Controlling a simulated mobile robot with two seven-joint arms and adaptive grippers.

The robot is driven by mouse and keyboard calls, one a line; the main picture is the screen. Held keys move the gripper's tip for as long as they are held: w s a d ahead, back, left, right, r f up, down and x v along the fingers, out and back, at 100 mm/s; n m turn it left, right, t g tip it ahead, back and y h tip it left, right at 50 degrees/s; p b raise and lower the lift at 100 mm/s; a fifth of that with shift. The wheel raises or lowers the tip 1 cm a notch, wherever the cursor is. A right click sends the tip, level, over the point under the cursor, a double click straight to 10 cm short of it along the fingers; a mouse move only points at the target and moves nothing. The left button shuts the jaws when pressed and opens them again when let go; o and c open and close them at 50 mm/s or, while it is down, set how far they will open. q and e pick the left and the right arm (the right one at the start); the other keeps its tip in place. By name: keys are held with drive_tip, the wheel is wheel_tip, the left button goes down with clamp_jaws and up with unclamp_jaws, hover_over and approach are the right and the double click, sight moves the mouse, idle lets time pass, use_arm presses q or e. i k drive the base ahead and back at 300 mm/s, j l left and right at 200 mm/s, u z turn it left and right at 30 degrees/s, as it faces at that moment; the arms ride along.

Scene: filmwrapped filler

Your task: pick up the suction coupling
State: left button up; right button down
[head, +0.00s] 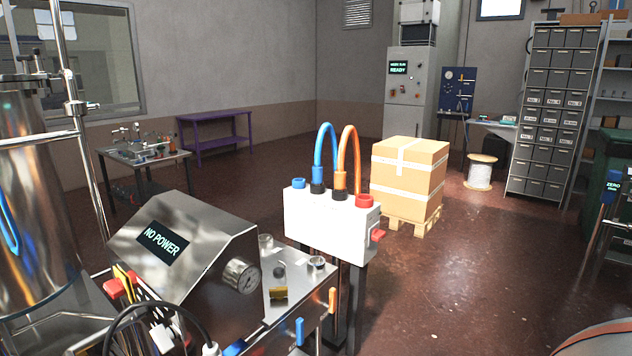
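No part is marked as the suction coupling, and I cannot tell for certain which one it is. A white box (325,228) on dark legs carries a blue hose (319,150) and an orange hose (350,140), both looped up from its top. Black collars sit at the hose ends, with a blue ring (298,184) and a red ring (364,200) at the box's ends. Small fittings stand on the metal bench in front: a steel cup (316,263), a dark knob (279,271) and a brass-and-black block (278,294). Neither of my grippers is in view.
A steel console (190,240) reading "NO POWER" and a large steel vessel (35,220) fill the near left. Loose cables lie in front of the console. A taped carton (408,180) on a pallet stands behind the white box. Open floor (470,270) lies to the right.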

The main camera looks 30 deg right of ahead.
sight(317, 170)
drive_tip(key=i+l, duration=0.1)
drive_tip(key=l, duration=0.3)
drive_tip(key=i+l, duration=0.1)
drive_tip(key=l, duration=0.25)
drive_tip(key=i+l, duration=0.1)
drive_tip(key=l, duration=0.25)
drive_tip(key=i+l+u, duration=0.1)
drive_tip(key=l, duration=0.3)
drive_tip(key=i+l+u, duration=0.3)
drive_tip(key=l, duration=1.25)
drive_tip(key=l+u, duration=0.3)
drive_tip(key=l, duration=1.3)
drive_tip(key=k+l+u, duration=0.25)
drive_tip(key=l, duration=1.3)
drive_tip(key=i+l, duration=0.05)
drive_tip(key=i, duration=0.05)
